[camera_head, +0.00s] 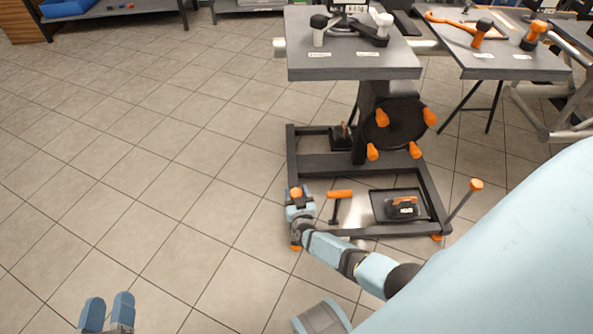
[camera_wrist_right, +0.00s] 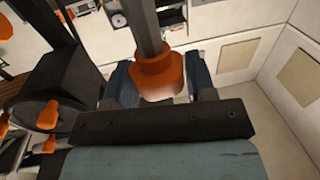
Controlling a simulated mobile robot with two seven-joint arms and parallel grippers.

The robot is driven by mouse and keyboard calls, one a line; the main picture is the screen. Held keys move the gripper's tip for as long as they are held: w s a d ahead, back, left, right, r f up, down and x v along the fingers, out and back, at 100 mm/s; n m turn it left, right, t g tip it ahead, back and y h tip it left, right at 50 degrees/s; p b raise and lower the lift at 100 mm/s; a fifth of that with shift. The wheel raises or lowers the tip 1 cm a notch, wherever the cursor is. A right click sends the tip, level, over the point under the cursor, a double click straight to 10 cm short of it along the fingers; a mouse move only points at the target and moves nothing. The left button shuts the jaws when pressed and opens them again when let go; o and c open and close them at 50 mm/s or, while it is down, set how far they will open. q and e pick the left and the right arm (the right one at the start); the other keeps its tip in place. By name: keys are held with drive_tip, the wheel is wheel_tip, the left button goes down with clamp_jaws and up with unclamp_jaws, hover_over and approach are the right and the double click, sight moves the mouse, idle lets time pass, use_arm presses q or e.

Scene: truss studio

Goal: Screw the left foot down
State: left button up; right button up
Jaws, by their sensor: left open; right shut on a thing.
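The left foot (camera_head: 296,247) is an orange-tipped screw at the front left corner of the stand's black base (camera_head: 292,150). Its orange knob (camera_head: 296,192) stands at the top, inside my right gripper (camera_head: 299,208). In the right wrist view, the blue fingers of my right gripper (camera_wrist_right: 162,82) are shut on the orange knob (camera_wrist_right: 158,70), with a dark rod running from it. The arm hides part of the foot's lower end. My left gripper (camera_head: 107,312) is open and empty over the floor at the bottom left.
The right foot's orange knob (camera_head: 476,185) tops a leaning rod at the front right corner. An orange-handled tool (camera_head: 340,194) and a black tray (camera_head: 378,212) lie within the base. A grey tabletop (camera_head: 350,70) overhangs it behind. The tiled floor (camera_head: 150,150) at left is clear.

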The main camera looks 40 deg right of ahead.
use_arm(q)
drive_tip(key=shift+f, duration=0.1)
use_arm(e)
drive_tip(key=shift+d+h, duration=0.1)
drive_tip(key=shift+h, duration=0.2)
drive_tip(key=o, duration=0.9)
drive_tip(key=shift+w, duration=0.1)
drive_tip(key=shift+c, duration=0.2)
use_arm(q)
drive_tip(key=shift+a, duration=0.1)
